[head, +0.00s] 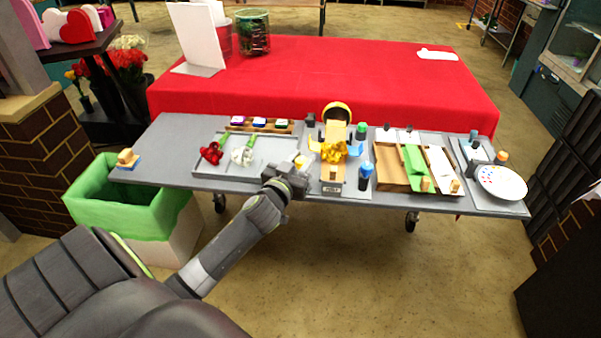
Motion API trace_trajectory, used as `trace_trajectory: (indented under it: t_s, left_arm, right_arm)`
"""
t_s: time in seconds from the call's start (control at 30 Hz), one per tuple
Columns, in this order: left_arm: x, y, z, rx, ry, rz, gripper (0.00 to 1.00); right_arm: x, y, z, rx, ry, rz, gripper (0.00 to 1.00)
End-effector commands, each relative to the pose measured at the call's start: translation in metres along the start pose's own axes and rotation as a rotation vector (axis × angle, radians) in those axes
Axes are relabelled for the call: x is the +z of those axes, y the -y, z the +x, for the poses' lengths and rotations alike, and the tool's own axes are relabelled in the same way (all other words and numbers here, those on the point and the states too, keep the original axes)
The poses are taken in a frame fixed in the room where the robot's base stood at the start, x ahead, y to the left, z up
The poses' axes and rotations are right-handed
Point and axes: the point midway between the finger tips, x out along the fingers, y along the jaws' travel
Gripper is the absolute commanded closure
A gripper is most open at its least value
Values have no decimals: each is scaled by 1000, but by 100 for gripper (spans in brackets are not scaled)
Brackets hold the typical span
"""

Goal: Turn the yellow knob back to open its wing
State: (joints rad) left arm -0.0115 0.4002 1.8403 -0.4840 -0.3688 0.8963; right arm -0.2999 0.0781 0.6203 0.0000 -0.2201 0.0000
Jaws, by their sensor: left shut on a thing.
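The yellow knob (300,160) is a small yellow piece at the left of the bouquet fixture, near the middle of the grey table. My left gripper (297,170) reaches it from the front left and is shut on it; the fingers partly hide it. The fixture holds a yellow bouquet (333,151) with yellow paper behind it. A blue wing (355,148) stands out at the fixture's right side. The wing at the knob's side is too small to make out clearly. My right gripper is not in view.
Red flowers (211,153) and a white flower (243,156) lie on a tray to the left. A blue bottle (365,176) stands close right of the fixture. A wooden paper tray (393,177) and a white plate (502,183) are farther right. A green-lined bin (125,222) stands at front left.

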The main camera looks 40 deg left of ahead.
Motion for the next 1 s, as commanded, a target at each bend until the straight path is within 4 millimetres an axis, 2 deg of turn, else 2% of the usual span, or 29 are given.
trace_trajectory:
  t_s: [0.03, 0.1, 0.4, 1.0]
  left_arm:
    - [2, -2, 0, -18, -7, -3, 94]
    - [2, -1, 0, -48, -7, -3, 94]
    - [-1, -1, 0, -147, -10, -4, 94]
    - [-2, 0, 0, -192, -11, -4, 94]
  right_arm:
    - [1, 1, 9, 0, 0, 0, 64]
    - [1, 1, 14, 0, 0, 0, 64]
    - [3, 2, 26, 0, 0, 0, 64]
    - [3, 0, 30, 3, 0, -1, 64]
